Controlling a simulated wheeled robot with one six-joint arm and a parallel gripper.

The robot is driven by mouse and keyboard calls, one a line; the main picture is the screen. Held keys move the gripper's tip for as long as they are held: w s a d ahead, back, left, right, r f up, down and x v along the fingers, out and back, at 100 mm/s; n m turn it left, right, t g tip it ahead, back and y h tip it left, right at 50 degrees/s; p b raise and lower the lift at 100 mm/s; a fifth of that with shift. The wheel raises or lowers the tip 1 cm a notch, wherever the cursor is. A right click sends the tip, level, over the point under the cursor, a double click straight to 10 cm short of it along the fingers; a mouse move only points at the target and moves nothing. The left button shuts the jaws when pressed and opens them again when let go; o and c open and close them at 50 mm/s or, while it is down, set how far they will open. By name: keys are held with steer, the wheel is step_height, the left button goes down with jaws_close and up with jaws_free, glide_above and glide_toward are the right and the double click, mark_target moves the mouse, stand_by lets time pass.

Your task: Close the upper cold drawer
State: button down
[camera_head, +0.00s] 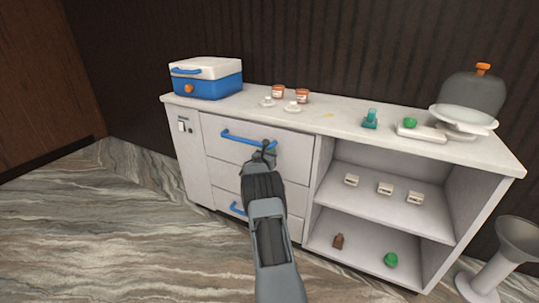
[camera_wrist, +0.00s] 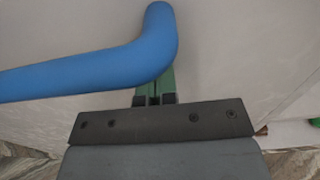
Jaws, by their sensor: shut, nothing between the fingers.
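The upper cold drawer (camera_head: 230,153) is a pale panel at the top of the counter's drawer stack, with a blue bar handle (camera_head: 245,137). Its front looks about level with the cabinet face; I cannot tell whether a small gap is left. My gripper (camera_head: 265,153) is at the right part of this front, by the handle's right end. In the wrist view the handle (camera_wrist: 90,67) crosses the left and bends in at the middle. My gripper's green fingers (camera_wrist: 154,92) are together and empty beside that bend, partly hidden by it. Whether the tips touch the panel is unclear.
A lower drawer with a blue handle (camera_head: 237,209) is below, partly behind my arm. Open shelves (camera_head: 385,215) with small items are to the right. Floor is clear at left.

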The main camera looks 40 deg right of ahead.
steer(key=shift+s+d+r, duration=0.1)
steer(key=shift+d+r, duration=0.15)
steer(key=shift+r, duration=0.2)
steer(key=p+v, duration=0.1)
steer(key=v, duration=1.3)
steer(key=shift+a+f, duration=0.3)
steer(key=shift+f, duration=0.15)
